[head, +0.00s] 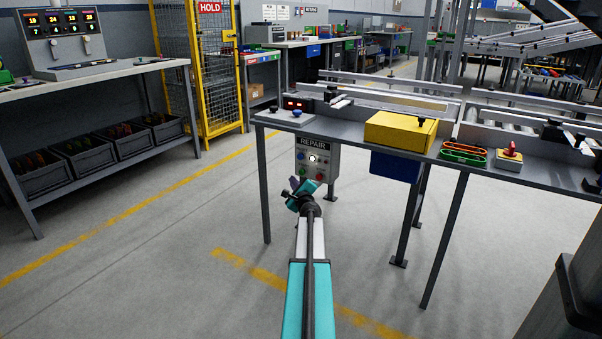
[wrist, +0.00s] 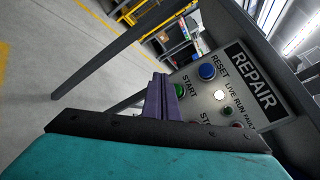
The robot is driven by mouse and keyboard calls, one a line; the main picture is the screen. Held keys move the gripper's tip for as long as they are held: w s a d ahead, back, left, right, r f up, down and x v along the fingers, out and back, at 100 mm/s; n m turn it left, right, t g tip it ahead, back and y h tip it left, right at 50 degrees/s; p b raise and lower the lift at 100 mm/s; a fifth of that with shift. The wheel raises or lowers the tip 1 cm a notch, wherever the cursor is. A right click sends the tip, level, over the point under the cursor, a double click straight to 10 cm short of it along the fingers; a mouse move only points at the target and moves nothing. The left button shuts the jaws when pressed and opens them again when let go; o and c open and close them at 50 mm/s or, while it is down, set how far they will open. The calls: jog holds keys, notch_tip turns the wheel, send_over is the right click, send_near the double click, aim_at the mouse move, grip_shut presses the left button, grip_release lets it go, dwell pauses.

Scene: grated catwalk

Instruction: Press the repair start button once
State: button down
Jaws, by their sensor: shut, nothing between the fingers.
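The grey repair panel (head: 331,158) hangs under the front edge of the workbench, labelled REPAIR. In the wrist view the panel (wrist: 252,125) appears tilted. The green start button (wrist: 180,90) sits by its START label, below the blue reset button (wrist: 207,72). A white LIVE lamp (wrist: 219,95) glows. My gripper (head: 297,184) is shut and empty, in front of the panel's lower left. In the wrist view its purple fingers (wrist: 160,76) point just left of the start button; I cannot tell whether they touch.
Bench legs (head: 262,185) stand left and right of the panel. The floor at left is open, up to a shelf with dark bins (head: 82,148).

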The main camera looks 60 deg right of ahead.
jog(key=shift+d, duration=1.75)
jog(key=shift+d, duration=0.2)
dwell(0.7)
jog(key=shift+d, duration=0.25)
jog(key=shift+d, duration=0.8)
dwell(1.6)
jog(key=shift+a, duration=0.15)
jog(key=shift+a+b, duration=0.5)
jog(key=shift+a, duration=0.6)
jog(key=shift+a+b, duration=0.8)
jog(key=shift+a, duration=1.7)
